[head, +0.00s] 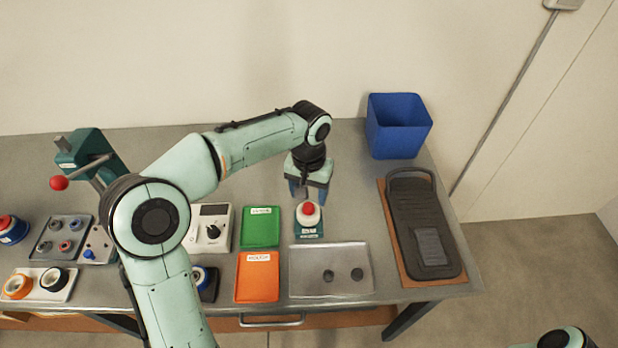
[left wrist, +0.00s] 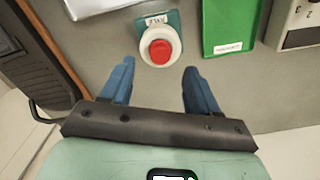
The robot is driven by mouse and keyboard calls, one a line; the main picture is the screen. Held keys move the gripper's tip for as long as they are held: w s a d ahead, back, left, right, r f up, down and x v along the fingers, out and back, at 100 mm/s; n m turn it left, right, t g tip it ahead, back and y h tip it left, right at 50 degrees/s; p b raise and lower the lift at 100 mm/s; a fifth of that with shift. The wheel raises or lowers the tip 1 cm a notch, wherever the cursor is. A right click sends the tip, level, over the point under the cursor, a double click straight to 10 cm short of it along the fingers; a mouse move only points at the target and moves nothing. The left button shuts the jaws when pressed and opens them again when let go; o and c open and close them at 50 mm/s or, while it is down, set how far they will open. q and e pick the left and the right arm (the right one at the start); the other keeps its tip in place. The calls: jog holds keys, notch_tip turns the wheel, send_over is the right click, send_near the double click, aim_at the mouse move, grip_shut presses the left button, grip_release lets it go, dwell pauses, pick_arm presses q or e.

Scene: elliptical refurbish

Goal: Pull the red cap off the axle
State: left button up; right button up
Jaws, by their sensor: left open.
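The red cap (head: 308,208) sits on top of a round white part (head: 299,219) on a small teal labelled base (head: 310,236); the axle itself is hidden. In the left wrist view the red cap (left wrist: 160,51) shows in the middle of the white part (left wrist: 146,53). My left gripper (head: 307,194) is open and empty, just behind the cap in the head view. In the left wrist view its two blue fingers (left wrist: 159,65) are spread, with the cap centred between and beyond their tips, apart from both. My right gripper is out of view.
A green tray (head: 260,228), an orange tray (head: 257,277) and a grey metal plate (head: 330,285) lie near the cap. A white dial box (head: 208,238) stands left. A blue bin (head: 397,126) and a black board (head: 425,222) are right.

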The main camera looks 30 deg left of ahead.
aim_at(309, 204)
pick_arm(q)
jog(key=shift+f, duration=1.9)
grip_shut()
